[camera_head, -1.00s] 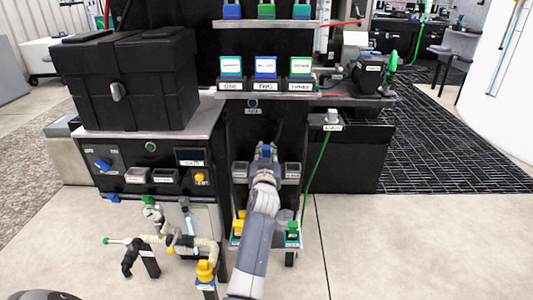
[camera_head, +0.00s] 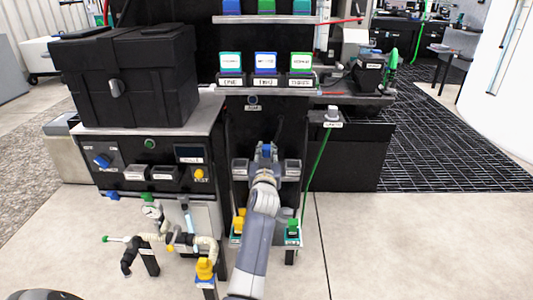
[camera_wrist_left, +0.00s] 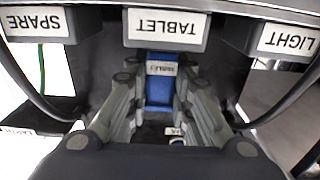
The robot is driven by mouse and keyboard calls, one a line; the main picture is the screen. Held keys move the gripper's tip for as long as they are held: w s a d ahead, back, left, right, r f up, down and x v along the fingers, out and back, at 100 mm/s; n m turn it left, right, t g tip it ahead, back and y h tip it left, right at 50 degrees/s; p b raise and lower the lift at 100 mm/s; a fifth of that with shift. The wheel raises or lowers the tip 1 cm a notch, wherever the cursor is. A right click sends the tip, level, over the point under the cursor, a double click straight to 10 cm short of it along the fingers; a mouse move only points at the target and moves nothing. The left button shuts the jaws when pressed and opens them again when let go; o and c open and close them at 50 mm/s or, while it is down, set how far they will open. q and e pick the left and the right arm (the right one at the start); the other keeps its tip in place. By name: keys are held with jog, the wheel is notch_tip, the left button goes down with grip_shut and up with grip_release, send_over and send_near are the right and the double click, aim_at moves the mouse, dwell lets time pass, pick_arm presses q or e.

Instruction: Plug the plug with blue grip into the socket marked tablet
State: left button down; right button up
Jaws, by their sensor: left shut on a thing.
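My left gripper (camera_head: 266,155) is shut on the plug with the blue grip (camera_head: 266,149), in front of the black panel. In the left wrist view the blue grip (camera_wrist_left: 160,92) sits between the fingers (camera_wrist_left: 155,98). The socket marked TABLET (camera_wrist_left: 165,27) appears upside down directly in line with the plug, between sockets marked SPARE (camera_wrist_left: 38,24) and LIGHT (camera_wrist_left: 285,38). In the head view my gripper hides the middle socket. I cannot tell whether the plug's tip touches or enters the socket. My right gripper is not in view.
Grey sockets (camera_head: 291,169) flank my gripper. A yellow plug (camera_head: 239,222) and a green plug (camera_head: 292,226) stand low on either side of my arm. A green cable (camera_head: 318,165) hangs right. A shelf with labelled blocks (camera_head: 266,64) is above; pipework (camera_head: 150,240) stands lower left.

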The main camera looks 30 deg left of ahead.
pick_arm(q)
jog(key=c, duration=1.3)
grip_release()
jog(key=shift+c, duration=0.2)
notch_tip(320, 180, up, 10)
jog(key=shift+r, duration=0.1)
